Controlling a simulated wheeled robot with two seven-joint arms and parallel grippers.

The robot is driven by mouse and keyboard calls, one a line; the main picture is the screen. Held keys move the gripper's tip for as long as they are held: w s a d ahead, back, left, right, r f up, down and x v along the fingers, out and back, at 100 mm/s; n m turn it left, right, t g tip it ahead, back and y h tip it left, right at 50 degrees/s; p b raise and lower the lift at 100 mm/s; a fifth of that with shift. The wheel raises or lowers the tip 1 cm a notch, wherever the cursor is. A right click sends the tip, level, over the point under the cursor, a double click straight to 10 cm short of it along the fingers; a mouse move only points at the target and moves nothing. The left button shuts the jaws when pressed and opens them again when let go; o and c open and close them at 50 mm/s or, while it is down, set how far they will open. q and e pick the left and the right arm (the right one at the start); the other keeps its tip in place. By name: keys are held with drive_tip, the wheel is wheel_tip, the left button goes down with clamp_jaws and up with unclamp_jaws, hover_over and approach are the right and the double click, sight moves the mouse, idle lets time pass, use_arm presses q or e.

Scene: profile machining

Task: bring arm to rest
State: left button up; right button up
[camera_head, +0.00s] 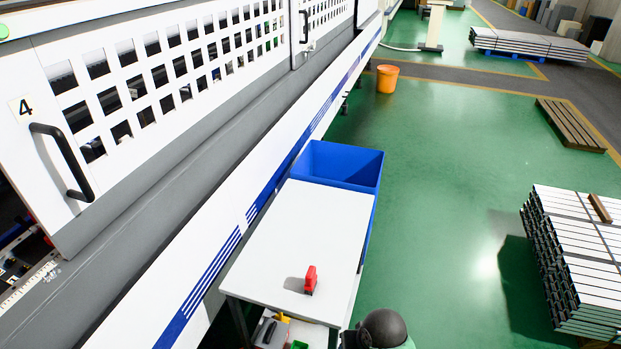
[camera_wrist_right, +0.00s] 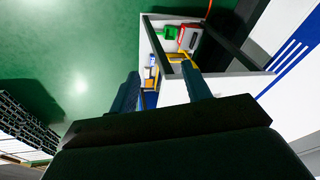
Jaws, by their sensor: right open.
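My right gripper (camera_wrist_right: 160,71) shows in the right wrist view with its two dark fingers apart. It is open, and nothing is visibly held between the fingers. In the head view, a dark rounded part of my own body shows at the bottom edge, right of the white table (camera_head: 310,225). No gripper fingers show in the head view. My left gripper is in neither view.
A red object (camera_head: 311,280) stands on the table's near end. A blue bin (camera_head: 340,165) adjoins its far end. The white machine with a handled door (camera_head: 62,160) runs along the left. Stacked profiles (camera_head: 585,260) stand at right. Green floor between is clear.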

drive_tip(key=s+d+r+n+t+h, duration=0.1)
drive_tip(key=s+d+r+h, duration=0.1)
drive_tip(key=s+d, duration=0.85)
wheel_tip(320, 180, down, 24)
drive_tip(key=a+g, duration=0.1)
drive_tip(key=a, duration=0.1)
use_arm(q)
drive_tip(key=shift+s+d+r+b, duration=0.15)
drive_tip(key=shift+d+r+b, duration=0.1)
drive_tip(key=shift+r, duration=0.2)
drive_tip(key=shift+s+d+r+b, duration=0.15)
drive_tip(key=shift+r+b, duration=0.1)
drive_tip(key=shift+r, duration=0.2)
use_arm(e)
drive_tip(key=s+f, duration=0.4)
drive_tip(key=f, duration=0.8)
drive_tip(key=s+f, duration=0.4)
drive_tip(key=f, duration=0.9)
drive_tip(key=shift+n+g, duration=0.4)
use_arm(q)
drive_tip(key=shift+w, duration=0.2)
